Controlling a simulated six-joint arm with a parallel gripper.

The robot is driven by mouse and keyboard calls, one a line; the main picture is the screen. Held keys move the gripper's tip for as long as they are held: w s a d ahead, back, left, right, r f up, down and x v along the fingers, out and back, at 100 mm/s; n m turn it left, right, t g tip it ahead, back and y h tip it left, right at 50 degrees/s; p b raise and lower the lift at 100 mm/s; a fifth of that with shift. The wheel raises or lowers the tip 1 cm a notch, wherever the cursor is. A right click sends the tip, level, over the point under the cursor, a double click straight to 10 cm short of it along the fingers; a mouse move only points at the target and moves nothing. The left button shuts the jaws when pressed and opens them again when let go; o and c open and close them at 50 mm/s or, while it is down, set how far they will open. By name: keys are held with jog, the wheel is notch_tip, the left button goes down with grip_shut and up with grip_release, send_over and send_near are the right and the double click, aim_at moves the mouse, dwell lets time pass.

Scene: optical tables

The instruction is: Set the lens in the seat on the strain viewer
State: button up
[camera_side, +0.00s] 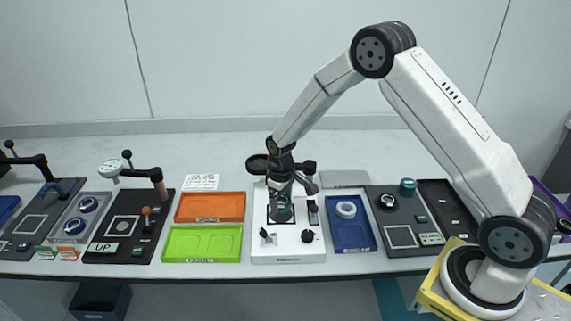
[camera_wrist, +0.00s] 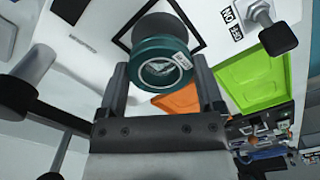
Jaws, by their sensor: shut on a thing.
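My gripper (camera_side: 282,207) is low over the white strain viewer (camera_side: 272,250) in the side view, in front of the viewer's dark upright parts. In the wrist view my gripper (camera_wrist: 161,78) is shut on the lens (camera_wrist: 150,50), a teal ring with a small white label and a clear centre. The teal lens also shows at the fingertips in the side view (camera_side: 284,213). A grey round part shows just beyond the lens, inside a black square outline on the viewer (camera_wrist: 108,30). The lens hides much of the seat, and I cannot tell whether they touch.
Left of the viewer are an orange tray (camera_side: 210,207) and a green tray (camera_side: 202,243). To the right are a blue tray (camera_side: 352,238) with a white ring (camera_side: 346,209) and a dark station (camera_side: 400,218). The viewer has a black knob (camera_side: 307,236) at its front.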

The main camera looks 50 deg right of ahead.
aim_at(281, 201)
jog(key=shift+f, duration=1.55)
jog(key=shift+f, duration=0.15)
jog(key=o, duration=1)
jog(key=shift+r, duration=6.15)
